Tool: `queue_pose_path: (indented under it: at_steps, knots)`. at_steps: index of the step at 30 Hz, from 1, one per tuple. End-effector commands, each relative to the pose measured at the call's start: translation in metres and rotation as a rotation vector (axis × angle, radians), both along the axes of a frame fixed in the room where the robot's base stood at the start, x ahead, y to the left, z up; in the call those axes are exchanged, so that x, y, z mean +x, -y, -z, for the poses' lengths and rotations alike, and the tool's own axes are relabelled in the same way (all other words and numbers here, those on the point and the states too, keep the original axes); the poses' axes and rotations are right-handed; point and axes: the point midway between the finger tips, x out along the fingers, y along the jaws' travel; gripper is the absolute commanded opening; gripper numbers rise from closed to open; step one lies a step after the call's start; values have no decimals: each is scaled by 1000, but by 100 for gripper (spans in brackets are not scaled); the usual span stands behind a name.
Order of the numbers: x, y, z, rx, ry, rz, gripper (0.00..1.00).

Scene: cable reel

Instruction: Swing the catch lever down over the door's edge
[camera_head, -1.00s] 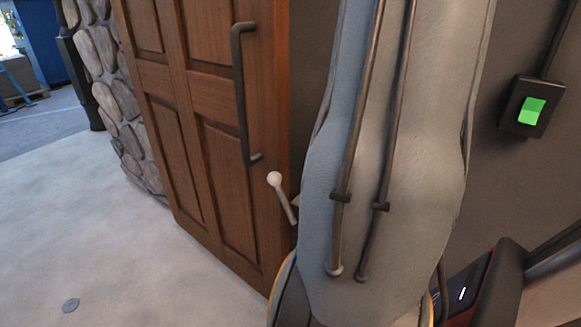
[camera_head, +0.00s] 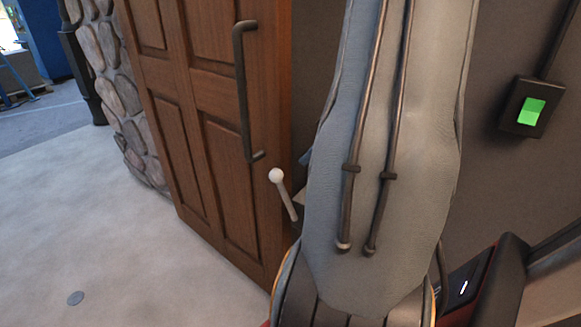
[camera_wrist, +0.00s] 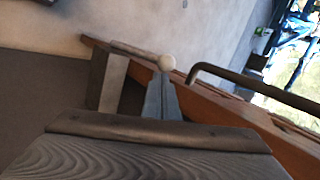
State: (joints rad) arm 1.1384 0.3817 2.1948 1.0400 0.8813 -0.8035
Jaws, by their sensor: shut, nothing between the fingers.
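The catch lever (camera_head: 284,193) is a short grey rod with a white ball knob, beside the free edge of the brown panelled door (camera_head: 231,190). Its rod leans up and left to the ball. In the wrist view the lever (camera_wrist: 135,52) shows its ball just past the tip of my gripper (camera_wrist: 160,82). The fingers are together with nothing between them, close to the ball; I cannot tell whether they touch it. The door's edge (camera_wrist: 225,112) runs behind the fingers. In the head view my arm hides most of the gripper.
A dark bar handle (camera_head: 243,95) stands out from the door, and also shows near the fingers in the wrist view (camera_wrist: 250,85). A pale bracket (camera_wrist: 107,82) is left of the fingers. A green switch (camera_head: 530,111) is on the right wall. The floor at left is open.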

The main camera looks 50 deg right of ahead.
Motion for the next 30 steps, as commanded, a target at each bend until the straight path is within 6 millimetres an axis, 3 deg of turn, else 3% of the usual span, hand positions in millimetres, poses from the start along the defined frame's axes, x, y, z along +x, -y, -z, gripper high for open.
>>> queue_pose_path:
  at_steps: [6, 12, 30]
  knots:
    - [25, -13, 31, 3, -4, -1, 0]
    - [45, -21, 46, 1, -2, -1, 0]
    - [53, -19, 54, -1, -1, 10, 0]
